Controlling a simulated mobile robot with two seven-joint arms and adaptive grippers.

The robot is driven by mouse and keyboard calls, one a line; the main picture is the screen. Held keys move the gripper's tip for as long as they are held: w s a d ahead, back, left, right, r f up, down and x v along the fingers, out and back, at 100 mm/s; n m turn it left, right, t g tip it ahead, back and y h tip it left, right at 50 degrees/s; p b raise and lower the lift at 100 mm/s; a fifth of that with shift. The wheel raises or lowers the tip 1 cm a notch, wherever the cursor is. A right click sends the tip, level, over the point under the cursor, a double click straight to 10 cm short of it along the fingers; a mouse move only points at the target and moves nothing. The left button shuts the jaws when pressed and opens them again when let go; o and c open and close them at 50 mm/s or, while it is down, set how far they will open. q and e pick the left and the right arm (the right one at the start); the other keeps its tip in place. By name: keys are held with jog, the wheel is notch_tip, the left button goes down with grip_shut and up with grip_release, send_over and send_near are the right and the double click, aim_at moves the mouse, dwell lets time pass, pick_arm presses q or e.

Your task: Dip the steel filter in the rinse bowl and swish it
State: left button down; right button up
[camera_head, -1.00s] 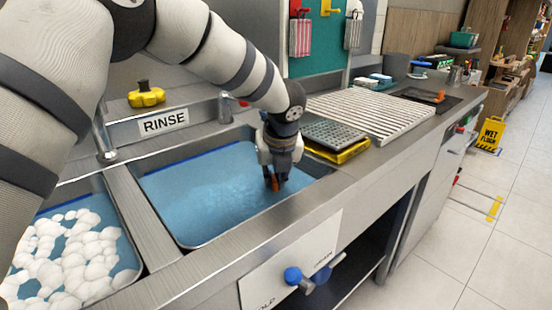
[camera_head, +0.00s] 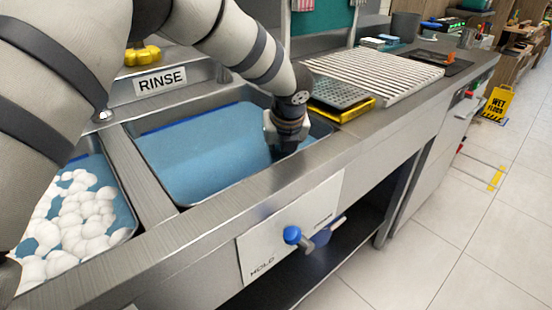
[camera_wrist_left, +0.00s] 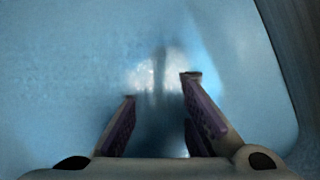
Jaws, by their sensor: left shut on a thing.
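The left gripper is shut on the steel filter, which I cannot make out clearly. A blurred pale patch and a dark streak show beyond the fingertips. My right gripper is not in view.
A basin of white foam (camera_head: 85,215) lies left of the rinse basin, across a steel divider (camera_head: 150,172). A yellow tray with a grate (camera_head: 343,97) and a ribbed drainboard (camera_head: 375,75) lie to the right. A blue valve knob (camera_head: 292,234) is on the front panel.

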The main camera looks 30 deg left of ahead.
pick_arm(q)
jog(key=shift+w+d+f, duration=0.1)
jog(key=shift+f, duration=0.1)
jog(key=s+p, duration=0.1)
jog(key=s+a+r, duration=0.1)
jog(key=s+p, duration=0.1)
jog(key=shift+a+r+p, duration=0.2)
jog(key=shift+a+p, duration=0.05)
jog(key=shift+p, duration=0.05)
jog(key=shift+s+a+f, duration=0.1)
jog(key=shift+s+f, duration=0.1)
jog(key=shift+s, duration=0.15)
jog(key=shift+f, duration=0.3)
jog(key=w+b, duration=0.1)
jog(key=w+d+f+b, duration=0.1)
jog(key=w, duration=0.1)
jog(key=shift+d+f, duration=0.15)
jog(key=shift+d, duration=0.05)
jog(key=shift+w+d, duration=0.15)
jog(key=shift+w, duration=0.2)
jog(key=shift+w+r, duration=0.1)
jog(key=shift+r, duration=0.25)
notch_tip(320, 180, up, 16)
jog(key=p, duration=0.3)
jog(key=shift+r, duration=0.25)
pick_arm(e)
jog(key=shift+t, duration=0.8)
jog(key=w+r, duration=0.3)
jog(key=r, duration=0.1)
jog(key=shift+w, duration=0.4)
